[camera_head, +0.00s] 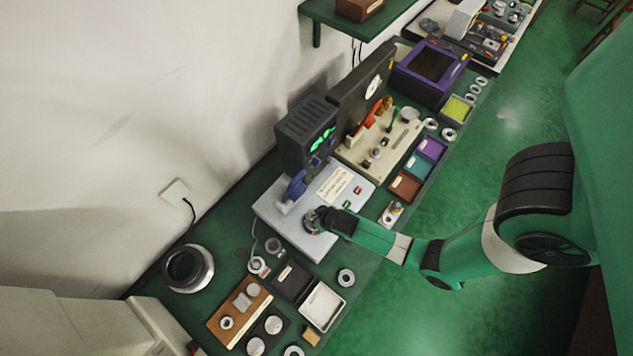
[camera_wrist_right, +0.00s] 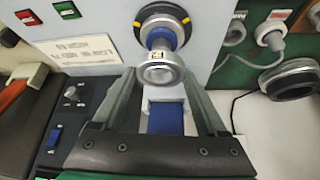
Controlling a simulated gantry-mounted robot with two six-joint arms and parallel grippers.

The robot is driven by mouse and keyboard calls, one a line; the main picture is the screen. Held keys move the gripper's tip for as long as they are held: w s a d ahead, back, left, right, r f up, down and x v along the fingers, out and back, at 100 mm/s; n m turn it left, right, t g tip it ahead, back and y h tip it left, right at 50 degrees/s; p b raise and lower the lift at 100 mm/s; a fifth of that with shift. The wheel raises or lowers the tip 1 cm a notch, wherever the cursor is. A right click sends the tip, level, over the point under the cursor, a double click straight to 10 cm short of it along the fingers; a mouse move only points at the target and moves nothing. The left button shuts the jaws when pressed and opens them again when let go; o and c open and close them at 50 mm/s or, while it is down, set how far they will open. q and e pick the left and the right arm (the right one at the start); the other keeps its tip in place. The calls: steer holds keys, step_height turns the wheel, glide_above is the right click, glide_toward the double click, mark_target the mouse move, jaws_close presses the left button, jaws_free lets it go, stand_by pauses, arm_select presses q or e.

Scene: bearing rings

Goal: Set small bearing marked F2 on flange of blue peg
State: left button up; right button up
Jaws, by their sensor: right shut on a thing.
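My right gripper (camera_head: 318,220) is over the pale fixture plate, near its front corner. In the right wrist view the right gripper (camera_wrist_right: 162,84) is shut on a small silver bearing (camera_wrist_right: 160,77) with a pale tag, its marking too small to read fully. The blue peg (camera_wrist_right: 163,39) shows just beyond the bearing, in front of a silver ring in a black collar with yellow marks. The bearing is in line with the peg; I cannot tell whether it is around it or only before it. My left gripper is not in view.
The pale fixture plate (camera_head: 338,192) carries a label and red and green buttons. A dark device (camera_head: 306,132) with a green display stands behind it. Trays and loose rings lie at the near end of the bench, beside a large ring (camera_head: 205,268).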

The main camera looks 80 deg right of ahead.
steer(key=shift+f, duration=0.1)
stand_by(0.3)
steer(key=shift+f+b, duration=0.3)
steer(key=shift+b, duration=0.15)
steer(key=shift+f+b, duration=1.25)
steer(key=shift+f, duration=0.25)
steer(key=o, duration=1.6)
steer(key=shift+c, duration=0.2)
steer(key=p+v, duration=0.7)
steer(key=v, duration=0.4)
steer(key=shift+s+r, duration=0.15)
steer(key=shift+r, duration=0.15)
